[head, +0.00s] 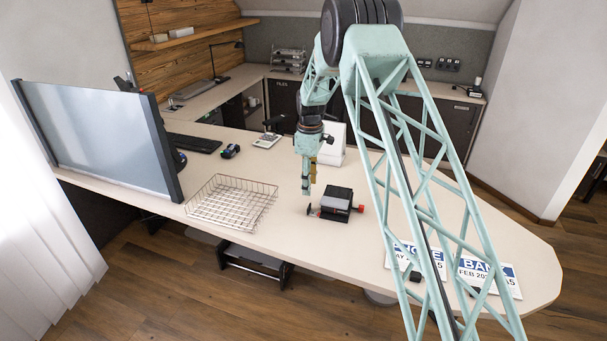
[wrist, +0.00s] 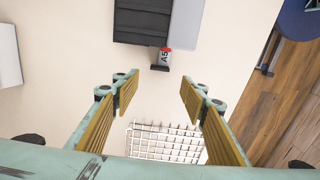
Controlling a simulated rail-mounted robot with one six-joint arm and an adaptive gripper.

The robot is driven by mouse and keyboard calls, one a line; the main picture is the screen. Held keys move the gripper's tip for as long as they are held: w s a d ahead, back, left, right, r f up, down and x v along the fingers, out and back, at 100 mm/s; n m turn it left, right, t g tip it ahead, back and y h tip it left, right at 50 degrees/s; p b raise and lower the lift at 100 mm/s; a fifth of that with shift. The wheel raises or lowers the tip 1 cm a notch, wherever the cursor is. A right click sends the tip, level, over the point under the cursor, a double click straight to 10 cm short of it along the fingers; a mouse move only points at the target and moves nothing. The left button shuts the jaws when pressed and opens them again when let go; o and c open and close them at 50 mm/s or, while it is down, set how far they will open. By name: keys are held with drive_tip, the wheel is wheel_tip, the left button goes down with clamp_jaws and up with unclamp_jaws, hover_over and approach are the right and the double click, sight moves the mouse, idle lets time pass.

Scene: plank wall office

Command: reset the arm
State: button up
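My gripper (head: 308,180) hangs pointing down over the desk, between the wire basket and a black device. In the wrist view my gripper (wrist: 160,92) is open, its two yellow-padded fingers wide apart with only bare desk between them. The teal lattice arm crosses the right half of the head view and hides part of the desk.
A wire basket (head: 232,203) stands empty left of my gripper. A black and grey device (head: 337,204) with red parts sits close on the right; its "A5" tag (wrist: 164,58) shows. A large monitor (head: 100,135) stands left. Two printed cards (head: 490,275) lie right.

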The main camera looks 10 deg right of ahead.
drive_tip(key=s+r+m, duration=0.1)
drive_tip(key=s+r, duration=0.3)
drive_tip(key=r, duration=0.3)
drive_tip(key=s+r+m+t, duration=0.1)
drive_tip(key=s+r, duration=0.2)
drive_tip(key=r, duration=0.4)
drive_tip(key=s+r+m, duration=0.1)
drive_tip(key=s+r, duration=0.3)
drive_tip(key=r, duration=0.3)
drive_tip(key=s+d+r+m, duration=0.1)
drive_tip(key=s+r+m, duration=0.2)
drive_tip(key=s+r, duration=1.25)
drive_tip(key=s+d+r+m+t, duration=0.1)
drive_tip(key=s+r+m, duration=0.15)
drive_tip(key=s, duration=0.95)
drive_tip(key=s+r+m+t, duration=0.1)
drive_tip(key=s+r, duration=0.3)
drive_tip(key=s, duration=0.7)
drive_tip(key=s+f+m+t, duration=0.1)
drive_tip(key=s+f+m, duration=0.2)
drive_tip(key=s, duration=1.7)
drive_tip(key=shift+d+f, duration=0.15)
drive_tip(key=shift+f, duration=0.2)
